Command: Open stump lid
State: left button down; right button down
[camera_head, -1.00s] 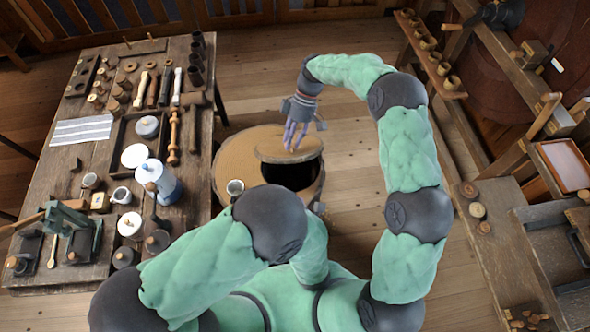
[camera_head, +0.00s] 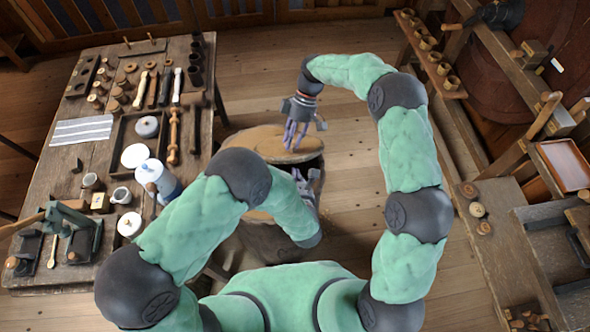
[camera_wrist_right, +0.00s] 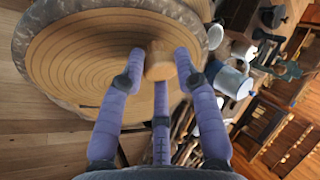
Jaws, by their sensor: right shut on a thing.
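The stump (camera_head: 268,240) stands on the floor beside the left workbench, largely hidden by my left arm. Its round wooden lid (camera_head: 270,142) lies across the far part of the top, with a dark opening on the near side. In the right wrist view the lid (camera_wrist_right: 85,60) shows growth rings, and my right gripper (camera_wrist_right: 158,62) is shut around its wooden knob (camera_wrist_right: 158,60). In the head view my right gripper (camera_head: 292,145) comes down on the lid from above. My left gripper (camera_head: 308,180) is at the stump's near right, by the opening; its fingers are too small to read.
The left workbench (camera_head: 62,160) is crowded with tools, a blue-and-white pot (camera_head: 158,178) and cups. A second bench (camera_head: 500,255) stands at the right. Floor (camera_head: 355,170) is clear between the stump and my right arm.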

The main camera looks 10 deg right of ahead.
pick_arm(q)
jog(key=shift+w+r, duration=0.45)
jog(key=shift+r, duration=0.2)
pick_arm(e)
jog(key=shift+a, duration=0.2)
pick_arm(q)
jog(key=shift+w+r, duration=0.4)
jog(key=shift+r, duration=0.3)
pick_arm(e)
jog(key=c, duration=1.3)
grip_release()
jog(key=o, duration=0.4)
jog(key=shift+f, duration=0.1)
jog(key=shift+a, duration=0.1)
pick_arm(q)
jog(key=shift+a, duration=0.2)
